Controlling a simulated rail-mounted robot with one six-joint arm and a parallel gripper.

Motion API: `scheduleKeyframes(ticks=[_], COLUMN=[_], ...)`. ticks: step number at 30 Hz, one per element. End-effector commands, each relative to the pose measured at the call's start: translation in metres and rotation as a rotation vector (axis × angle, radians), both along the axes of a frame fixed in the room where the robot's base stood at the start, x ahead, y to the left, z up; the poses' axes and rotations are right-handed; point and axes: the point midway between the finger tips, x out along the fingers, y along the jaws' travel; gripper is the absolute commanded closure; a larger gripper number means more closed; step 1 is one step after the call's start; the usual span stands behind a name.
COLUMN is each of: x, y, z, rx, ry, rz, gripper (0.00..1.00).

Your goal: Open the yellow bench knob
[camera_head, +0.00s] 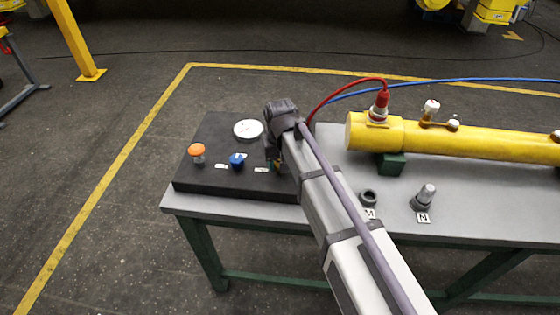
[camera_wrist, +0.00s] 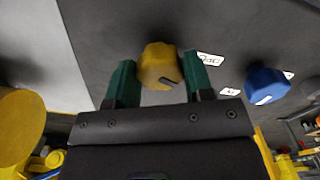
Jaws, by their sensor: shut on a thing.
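The yellow bench knob (camera_wrist: 160,58) shows in the wrist view, round with a dark mark on its face. My gripper (camera_wrist: 160,72) has its two green fingers on either side of the knob, shut on it. In the head view my gripper (camera_head: 273,158) is at the right side of the black panel (camera_head: 225,125), and my arm largely hides the knob there.
A blue knob (camera_head: 237,160) and an orange knob (camera_head: 197,152) stand to the left on the panel, with a round white gauge (camera_head: 248,129) behind. A yellow cylinder (camera_head: 470,140) with red and blue hoses lies on the grey bench (camera_head: 300,215). Fittings stand near labels M and N.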

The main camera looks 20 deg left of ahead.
Motion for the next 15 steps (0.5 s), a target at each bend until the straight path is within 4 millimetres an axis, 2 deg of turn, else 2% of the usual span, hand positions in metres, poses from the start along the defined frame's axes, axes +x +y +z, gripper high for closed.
scheduleKeyframes(ticks=[6, 15], x=[-0.0005, -0.0006], y=[-0.0005, -0.0005], z=[-0.0004, -0.0004], rx=[-0.001, -0.001], ry=[0.001, 0.002], rz=[0.177, 0.338], gripper=[0.76, 0.76])
